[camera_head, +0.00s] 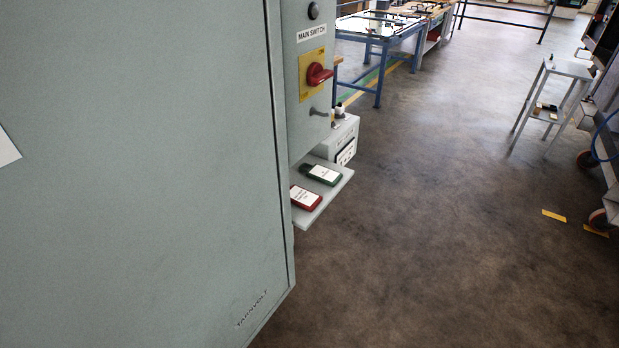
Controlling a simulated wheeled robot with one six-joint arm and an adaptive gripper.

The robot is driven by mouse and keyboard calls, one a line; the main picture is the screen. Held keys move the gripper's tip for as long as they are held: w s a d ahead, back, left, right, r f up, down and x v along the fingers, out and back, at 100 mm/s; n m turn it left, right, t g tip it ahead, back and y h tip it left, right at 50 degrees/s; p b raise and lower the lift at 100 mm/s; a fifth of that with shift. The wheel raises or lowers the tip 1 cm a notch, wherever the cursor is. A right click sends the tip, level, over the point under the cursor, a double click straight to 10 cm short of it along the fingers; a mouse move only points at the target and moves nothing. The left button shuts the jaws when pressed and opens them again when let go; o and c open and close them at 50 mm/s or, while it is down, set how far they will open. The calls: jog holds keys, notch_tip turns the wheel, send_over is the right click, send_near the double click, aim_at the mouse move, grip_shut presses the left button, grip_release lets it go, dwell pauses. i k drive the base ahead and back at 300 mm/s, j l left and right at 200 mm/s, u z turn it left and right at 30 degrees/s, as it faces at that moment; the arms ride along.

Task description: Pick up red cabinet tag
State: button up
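The red cabinet tag (306,198) lies flat on a small grey shelf (322,207) at the side of a large grey-green cabinet (140,170). It has a red rim and a white label with print too small to read. Its left end is close to the cabinet's edge. A green tag (323,174) of like shape lies behind it on the same shelf, a little to the right. My gripper is not in view.
A red rotary main switch (318,74) and a small peg (320,112) stick out above the shelf. A pale box (341,140) stands behind the tags. Open floor (430,230) lies to the right. A small stand (552,95) and a blue-legged workbench (380,45) stand farther off.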

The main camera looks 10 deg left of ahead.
aim_at(303, 199)
jog(key=i+l+u, duration=0.6)
jog(key=i+l, duration=0.35)
